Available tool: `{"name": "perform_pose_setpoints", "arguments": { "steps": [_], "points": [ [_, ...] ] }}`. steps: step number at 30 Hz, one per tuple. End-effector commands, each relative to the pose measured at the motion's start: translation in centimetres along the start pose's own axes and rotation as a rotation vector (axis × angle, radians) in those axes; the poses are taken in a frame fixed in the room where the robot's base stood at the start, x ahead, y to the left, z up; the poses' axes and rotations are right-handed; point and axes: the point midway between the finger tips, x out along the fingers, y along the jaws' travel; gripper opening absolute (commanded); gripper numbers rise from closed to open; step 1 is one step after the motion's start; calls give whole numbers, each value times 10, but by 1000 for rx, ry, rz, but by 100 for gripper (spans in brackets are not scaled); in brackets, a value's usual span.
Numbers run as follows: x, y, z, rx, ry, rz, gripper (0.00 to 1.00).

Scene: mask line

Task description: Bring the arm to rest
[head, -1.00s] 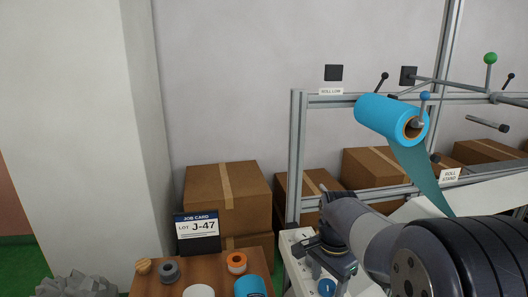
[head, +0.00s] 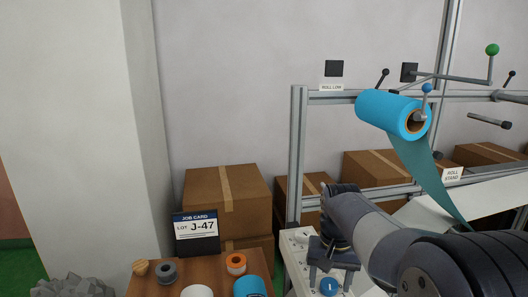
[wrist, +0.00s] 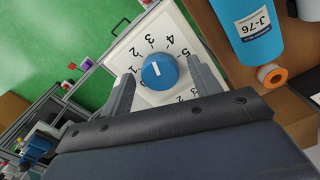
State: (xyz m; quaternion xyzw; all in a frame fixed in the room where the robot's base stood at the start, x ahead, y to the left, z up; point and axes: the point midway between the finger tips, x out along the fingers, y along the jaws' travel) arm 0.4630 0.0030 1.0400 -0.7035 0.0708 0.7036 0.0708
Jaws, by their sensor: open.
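My gripper (head: 332,277) hangs at the end of my arm over a white panel at the lower right of the head view. A blue round knob (wrist: 159,71) with a white mark sits on the white dial plate (wrist: 128,58) with printed numbers, between and beyond the fingertips. The knob also shows in the head view (head: 329,287), just below the gripper. I cannot tell the exact gap between fingers and knob.
A blue film roll (head: 388,113) hangs on the metal frame (head: 298,150) behind my arm. A wooden table (head: 212,281) to the left bears tape rolls and a blue roll (head: 250,287). A job card (head: 196,233) reads LOT J-47. Cardboard boxes (head: 228,197) stand by the wall.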

Motion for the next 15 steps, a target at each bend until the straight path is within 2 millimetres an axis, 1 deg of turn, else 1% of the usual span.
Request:
{"name": "perform_pose_setpoints", "arguments": {
  "steps": [9,15],
  "points": [
    [1,0,0,-224,1,0,59],
    [0,0,0,-295,1,0,59]
  ]
}}
